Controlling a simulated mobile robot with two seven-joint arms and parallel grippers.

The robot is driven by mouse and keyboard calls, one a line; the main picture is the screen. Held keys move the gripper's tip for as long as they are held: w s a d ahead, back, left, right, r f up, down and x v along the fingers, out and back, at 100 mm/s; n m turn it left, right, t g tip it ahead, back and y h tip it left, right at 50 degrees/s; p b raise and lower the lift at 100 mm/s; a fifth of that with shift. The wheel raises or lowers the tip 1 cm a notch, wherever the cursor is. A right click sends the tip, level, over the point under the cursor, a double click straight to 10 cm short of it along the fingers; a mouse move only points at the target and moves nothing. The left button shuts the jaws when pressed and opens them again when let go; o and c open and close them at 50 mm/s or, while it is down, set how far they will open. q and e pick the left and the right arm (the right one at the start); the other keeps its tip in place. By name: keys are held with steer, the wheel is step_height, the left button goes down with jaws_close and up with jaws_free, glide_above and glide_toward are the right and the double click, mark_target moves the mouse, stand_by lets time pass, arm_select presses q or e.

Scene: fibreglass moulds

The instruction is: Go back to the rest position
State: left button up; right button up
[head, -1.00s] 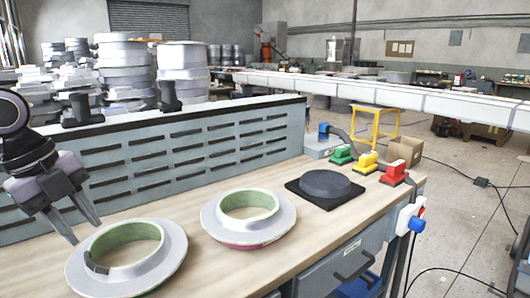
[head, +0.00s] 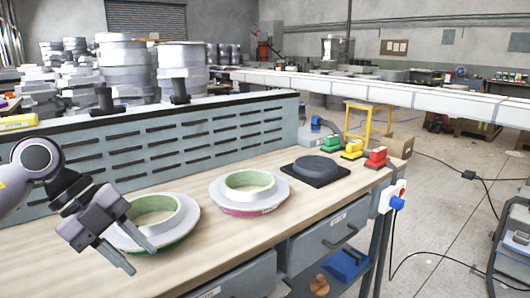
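My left gripper (head: 142,260) is in the lower left of the head view, its arm coming in from the left. Its two fingers are apart with nothing between them. They point down and right, in front of the near ring mould (head: 184,224), a pale flanged ring with a green inner wall and green lower edge. The gripper hides part of this mould; whether it touches it I cannot tell. A second ring mould (head: 270,194), with a pink-red lower edge, lies further along the bench, clear of the gripper. My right gripper is not in view.
The wooden bench (head: 215,243) has a slotted grey back panel (head: 200,142). A dark round disc (head: 316,166) on a black square plate and green, yellow and red tools (head: 376,157) stand at its far end. Drawers (head: 325,236) are in front. Open floor lies right.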

arm_select(q)
steer(key=s+d+h+p, duration=0.1)
steer(key=s+d+h, duration=0.2)
steer(key=d+h, duration=1.05)
steer(key=a+f+n+t+y+p, duration=0.1)
steer(key=a+f+n+t+y, duration=0.4)
steer(key=f+n+t, duration=0.4)
steer(key=a+f+n+t+y+p, duration=0.1)
steer(key=a+f+n+t+y, duration=0.1)
steer(key=f+n+t+y, duration=0.8)
steer(key=s+a+f+n+g+y, duration=0.1)
steer(key=s+a+f+n+g, duration=0.1)
steer(key=s+f+g, duration=0.2)
steer(key=s+a+f+n+g+y, duration=0.2)
steer(key=s+f+n+g, duration=0.1)
steer(key=s+f, duration=0.6)
steer(key=shift+a+f+n+g, duration=0.2)
steer(key=shift+a+n+g, duration=0.1)
steer(key=shift+g, duration=0.6)
